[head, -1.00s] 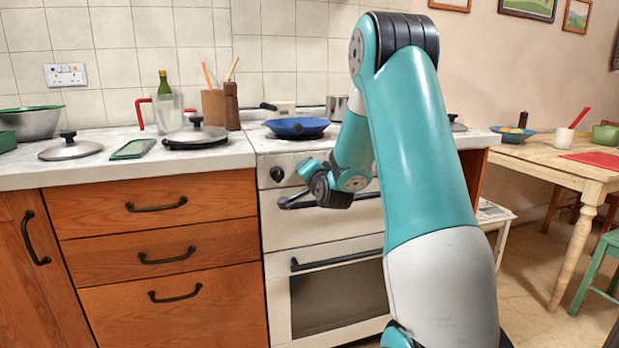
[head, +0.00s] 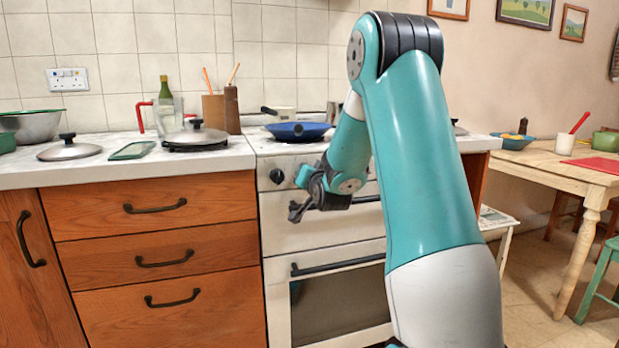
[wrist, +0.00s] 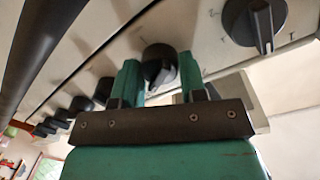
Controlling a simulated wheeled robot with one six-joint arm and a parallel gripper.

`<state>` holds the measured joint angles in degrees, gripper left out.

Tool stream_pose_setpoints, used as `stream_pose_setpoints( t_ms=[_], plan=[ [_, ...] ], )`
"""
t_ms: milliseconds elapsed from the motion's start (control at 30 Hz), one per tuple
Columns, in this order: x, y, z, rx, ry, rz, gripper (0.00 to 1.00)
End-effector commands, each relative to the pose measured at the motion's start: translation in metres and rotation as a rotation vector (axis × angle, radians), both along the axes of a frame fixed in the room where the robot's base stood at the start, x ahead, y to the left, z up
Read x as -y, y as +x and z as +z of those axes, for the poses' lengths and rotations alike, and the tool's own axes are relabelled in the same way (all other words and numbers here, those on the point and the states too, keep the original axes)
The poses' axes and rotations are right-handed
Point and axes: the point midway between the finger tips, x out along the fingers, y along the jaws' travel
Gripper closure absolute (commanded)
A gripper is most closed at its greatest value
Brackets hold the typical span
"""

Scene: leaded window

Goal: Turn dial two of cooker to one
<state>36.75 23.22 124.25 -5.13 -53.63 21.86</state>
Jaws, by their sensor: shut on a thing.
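The white cooker (head: 285,228) stands with a row of black dials along its front panel. In the wrist view my gripper (wrist: 160,78) has its two teal fingers on either side of a black dial (wrist: 158,60), shut on it. The dial's pointer and its marks are mostly hidden by the fingers. The neighbouring dial (wrist: 254,25) is at the upper right of the wrist view, uncovered; it also shows at the panel's left end in the head view (head: 277,175). My arm hides the rest of the dials in the head view.
A dark rail (wrist: 32,45) runs close along the left of the wrist view. More dials (wrist: 82,104) recede to the lower left. The oven handle (head: 335,264) is below my gripper. A blue pan (head: 298,131) sits on the hob above.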

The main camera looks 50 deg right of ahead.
Motion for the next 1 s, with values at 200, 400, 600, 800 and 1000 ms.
stream_pose_setpoints(
  t_ms=[200, 400, 600, 800, 1000],
  plan=[
    [-0.001, 0.000, -0.002, -0.005, 0.005, 0.002, 0.85],
    [-0.001, 0.000, -0.002, -0.003, 0.004, 0.001, 0.36],
    [0.000, 0.000, -0.001, -0.002, 0.003, 0.000, 0.36],
    [-0.008, -0.012, 0.001, -0.001, 0.002, 0.001, 0.36],
    [-0.032, -0.049, 0.004, -0.001, 0.002, -0.001, 0.36]
  ],
)
